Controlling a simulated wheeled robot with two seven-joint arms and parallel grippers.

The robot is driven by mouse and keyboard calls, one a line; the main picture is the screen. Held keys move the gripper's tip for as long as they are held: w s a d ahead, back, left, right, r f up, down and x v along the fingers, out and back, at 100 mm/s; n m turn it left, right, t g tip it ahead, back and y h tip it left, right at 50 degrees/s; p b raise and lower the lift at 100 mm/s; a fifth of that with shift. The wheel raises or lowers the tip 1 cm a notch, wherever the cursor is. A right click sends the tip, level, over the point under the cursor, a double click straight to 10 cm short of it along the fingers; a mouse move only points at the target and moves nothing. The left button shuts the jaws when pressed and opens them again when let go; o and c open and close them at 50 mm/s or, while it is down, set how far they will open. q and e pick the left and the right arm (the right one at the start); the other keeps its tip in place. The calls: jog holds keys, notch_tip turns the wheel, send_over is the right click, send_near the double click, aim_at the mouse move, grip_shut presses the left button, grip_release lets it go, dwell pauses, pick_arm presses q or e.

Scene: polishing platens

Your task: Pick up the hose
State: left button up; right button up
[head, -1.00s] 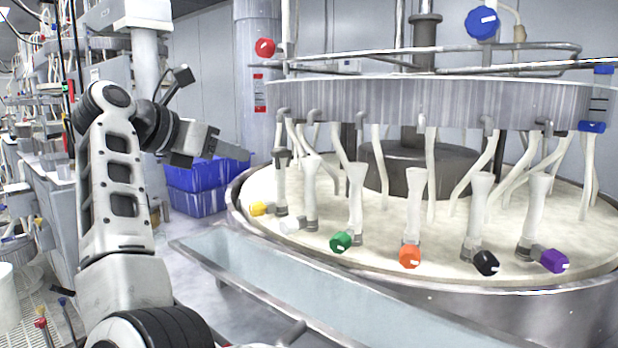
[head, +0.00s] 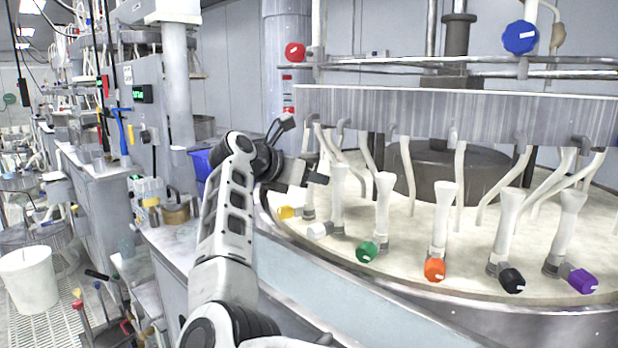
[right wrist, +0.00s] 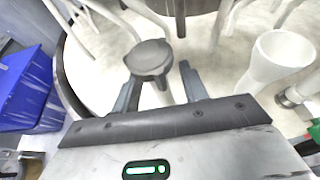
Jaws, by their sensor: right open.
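Several pale hoses (head: 407,175) hang from the grey ring over the round white platen bed; I cannot tell which one is meant. My right gripper (head: 308,174) is open at the bed's left rim, beside the pale stand with the yellow knob (head: 287,212). In the right wrist view, a dark grey round cap (right wrist: 150,58) lies at and between the tips of the open right gripper (right wrist: 160,80). A pale stem shows below it. Whether the fingers touch the cap is unclear. A pale funnel-topped tube (right wrist: 272,62) stands to the right. My left gripper is not in view.
Pale tubes with white, green (head: 367,252), orange (head: 435,270), black and purple knobs stand in a row along the bed's front. A metal trough (head: 370,300) runs before it. A blue bin (right wrist: 22,92) is at left. The grey ring (head: 450,115) hangs overhead.

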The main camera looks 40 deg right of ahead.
jog(key=shift+d+f, duration=0.15)
jog(key=shift+d, duration=0.1)
grip_shut()
